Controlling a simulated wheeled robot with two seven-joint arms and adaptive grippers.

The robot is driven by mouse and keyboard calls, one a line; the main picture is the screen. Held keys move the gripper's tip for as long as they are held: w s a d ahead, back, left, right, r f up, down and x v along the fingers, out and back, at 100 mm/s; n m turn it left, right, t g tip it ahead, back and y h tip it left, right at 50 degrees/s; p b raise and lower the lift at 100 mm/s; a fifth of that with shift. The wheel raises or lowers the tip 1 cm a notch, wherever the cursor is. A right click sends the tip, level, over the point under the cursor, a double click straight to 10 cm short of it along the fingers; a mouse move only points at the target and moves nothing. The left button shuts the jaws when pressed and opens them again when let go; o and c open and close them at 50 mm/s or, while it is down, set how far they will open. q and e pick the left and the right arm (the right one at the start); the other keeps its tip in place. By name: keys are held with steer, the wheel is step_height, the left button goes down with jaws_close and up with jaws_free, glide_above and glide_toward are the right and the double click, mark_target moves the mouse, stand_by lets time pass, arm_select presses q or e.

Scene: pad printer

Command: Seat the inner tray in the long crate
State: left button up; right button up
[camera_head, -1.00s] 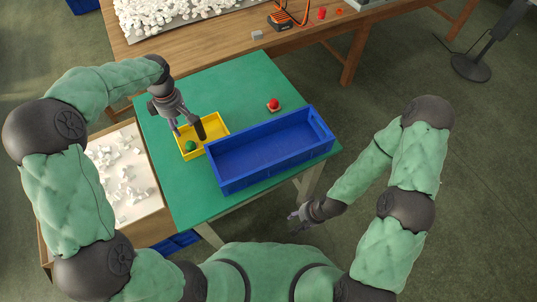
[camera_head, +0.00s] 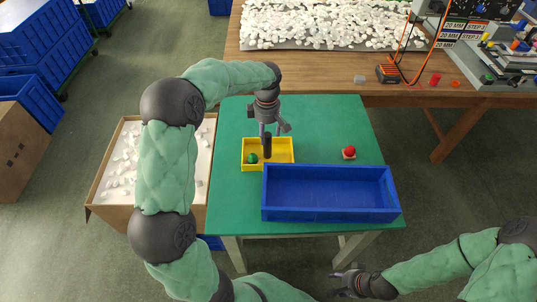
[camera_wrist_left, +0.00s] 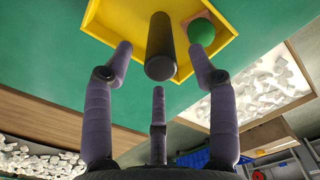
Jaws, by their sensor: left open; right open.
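The inner tray (camera_head: 286,141) is yellow and shallow and lies on the green table, just behind the long crate's left end. A dark upright post (camera_head: 267,150) stands in it, with a green ball (camera_head: 252,158) to its left. The long blue crate (camera_head: 330,214) looks empty. My left gripper (camera_head: 268,136) is open above the tray, close to the post. In the left wrist view the post (camera_wrist_left: 160,45) stands between the spread fingers, with the yellow tray (camera_wrist_left: 125,20) beyond; contact cannot be told. My right gripper (camera_head: 342,283) is open and empty, below the table's front edge.
A red ball (camera_head: 349,152) on a small base stands behind the crate. A box of white pieces (camera_head: 120,170) is left of the green table (camera_head: 235,200). A wooden bench (camera_head: 320,62) with white parts and equipment runs behind. The table's back right is clear.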

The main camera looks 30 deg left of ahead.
mark_target(268, 142)
arm_select(q)
steer(key=f+b, duration=0.2)
steer(key=f, duration=0.3)
steer(key=shift+d+f+b, duration=0.1)
steer(key=shift+d+b, duration=0.1)
steer(key=shift+b, duration=0.2)
jaws_close()
